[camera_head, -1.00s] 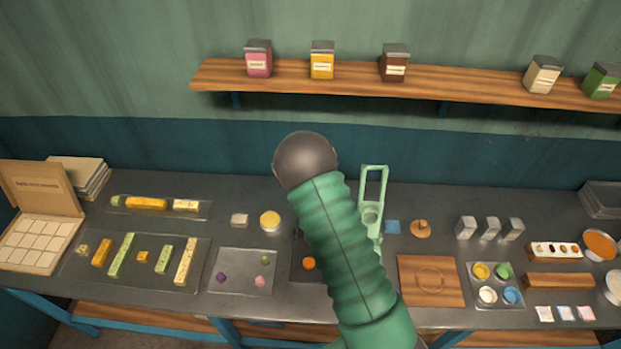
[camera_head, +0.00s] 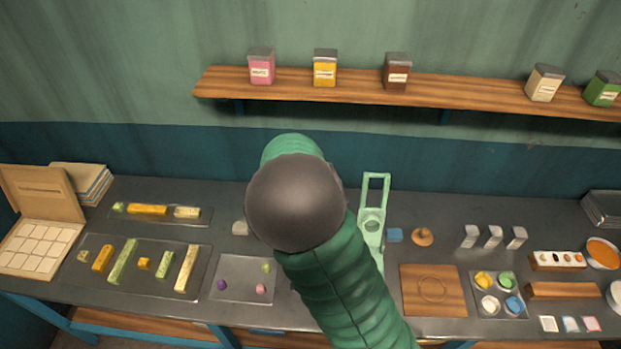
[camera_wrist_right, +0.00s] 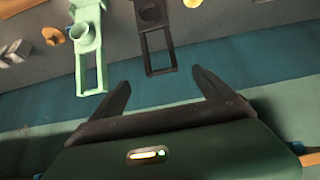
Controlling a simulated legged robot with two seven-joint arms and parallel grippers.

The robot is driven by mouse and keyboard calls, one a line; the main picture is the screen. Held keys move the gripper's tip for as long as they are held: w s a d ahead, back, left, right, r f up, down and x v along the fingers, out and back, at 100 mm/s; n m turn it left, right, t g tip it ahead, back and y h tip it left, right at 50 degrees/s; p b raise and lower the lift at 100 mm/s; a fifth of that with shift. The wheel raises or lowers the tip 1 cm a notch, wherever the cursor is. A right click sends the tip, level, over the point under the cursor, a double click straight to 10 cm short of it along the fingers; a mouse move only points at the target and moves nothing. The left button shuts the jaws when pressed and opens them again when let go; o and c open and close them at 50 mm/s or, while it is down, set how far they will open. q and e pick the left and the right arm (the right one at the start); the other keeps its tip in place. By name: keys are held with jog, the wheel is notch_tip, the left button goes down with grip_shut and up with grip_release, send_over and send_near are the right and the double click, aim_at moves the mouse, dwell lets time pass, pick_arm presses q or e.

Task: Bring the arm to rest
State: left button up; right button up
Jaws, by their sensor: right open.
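My right arm (camera_head: 345,285), with green ribbed sleeve and a dark round joint, rises from the bottom of the head view and covers the middle of the bench. Its gripper is hidden there. In the right wrist view my right gripper (camera_wrist_right: 161,77) has its two dark fingers spread wide with nothing between them. Beyond the fingers are a pale green frame with a round cup (camera_wrist_right: 90,45) and a dark frame of similar shape (camera_wrist_right: 153,35), both apart from the fingers. My left gripper is in neither view.
The pale green frame (camera_head: 373,215) stands just right of my arm on the grey bench (camera_head: 560,215). Trays of coloured bars (camera_head: 75,285), a wooden board (camera_head: 432,305) and a paint tray (camera_head: 480,315) lie around. A shelf (camera_head: 440,95) with jars is behind.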

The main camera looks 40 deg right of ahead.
jog(key=shift+d, duration=0.15)
jog(key=s+a+f+n+y+b, duration=0.1)
jog(key=s+a+f+n+b, duration=0.2)
jog(key=a+f, duration=0.4)
jog(key=s+a+f+n+g+y+b, duration=0.1)
jog(key=s+a+f+n+y+b, duration=0.1)
jog(key=s+a+f+b, duration=0.4)
jog(key=s+a+f+n+y+b, duration=0.2)
jog(key=s+a+f+n+b, duration=0.2)
jog(key=a, duration=1)
notch_tip(320, 180, down, 4)
jog(key=s+b, duration=0.1)
jog(key=b, duration=0.2)
jog(key=shift+f+n+g+b, duration=0.25)
jog(key=shift+n+g+b, duration=0.15)
jog(key=shift+w, duration=0.1)
jog(key=shift+d, duration=0.1)
